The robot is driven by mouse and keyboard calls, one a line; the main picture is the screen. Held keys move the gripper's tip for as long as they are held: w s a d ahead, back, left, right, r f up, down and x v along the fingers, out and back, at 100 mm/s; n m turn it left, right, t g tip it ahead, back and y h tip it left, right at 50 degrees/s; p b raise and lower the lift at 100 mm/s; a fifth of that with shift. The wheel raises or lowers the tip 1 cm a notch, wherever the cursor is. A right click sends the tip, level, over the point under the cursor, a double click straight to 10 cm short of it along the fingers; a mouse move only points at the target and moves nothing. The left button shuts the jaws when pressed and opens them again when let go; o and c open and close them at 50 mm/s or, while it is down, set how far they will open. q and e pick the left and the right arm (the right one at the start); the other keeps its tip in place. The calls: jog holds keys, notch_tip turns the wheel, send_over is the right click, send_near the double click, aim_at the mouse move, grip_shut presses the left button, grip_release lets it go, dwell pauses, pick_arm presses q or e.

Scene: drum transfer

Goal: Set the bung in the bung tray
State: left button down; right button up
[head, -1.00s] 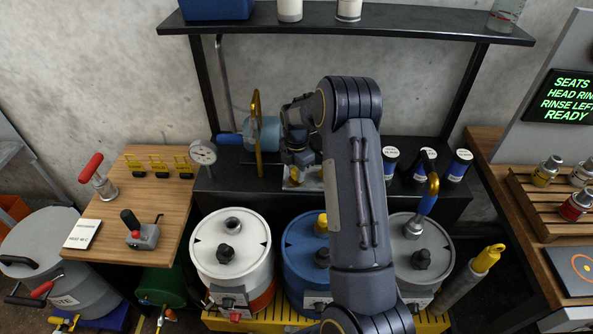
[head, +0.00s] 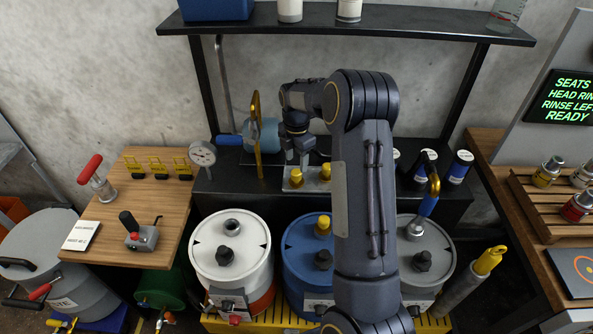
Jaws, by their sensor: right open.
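The bung tray (head: 309,186) is a small pale metal tray on the black bench. Two yellow bungs stand in it: a left bung (head: 296,178) and a right bung (head: 326,172). My right gripper (head: 298,157) is open and empty just above the left bung, its fingers pointing down. I cannot tell whether a fingertip still touches that bung. Another yellow bung (head: 323,226) sits on the lid of the blue drum (head: 298,252). My left gripper is not in view.
My right arm hides part of the bench and the blue drum. A white drum (head: 231,250) and a grey drum (head: 422,250) flank the blue one. A shelf (head: 400,28) hangs above.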

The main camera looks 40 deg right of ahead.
aim_at(296, 171)
notch_tip(296, 171, up, 6)
jog(key=f, duration=0.1)
jog(key=s+a+r+m+t+y, duration=0.2)
jog(key=s+a+r+m+t, duration=0.1)
jog(key=s+a+r+m, duration=0.95)
jog(key=s+a+f+m+t+y, duration=0.1)
jog(key=s+a+f+m, duration=0.1)
jog(key=s+a, duration=0.3)
jog(key=s+a+f+m+t, duration=0.1)
jog(key=s+a+f+m, duration=0.2)
jog(key=s, duration=0.8)
jog(key=shift+a+f+m+t+y, duration=0.15)
jog(key=shift+a+m+t+y, duration=0.2)
jog(key=shift+a+m, duration=0.7)
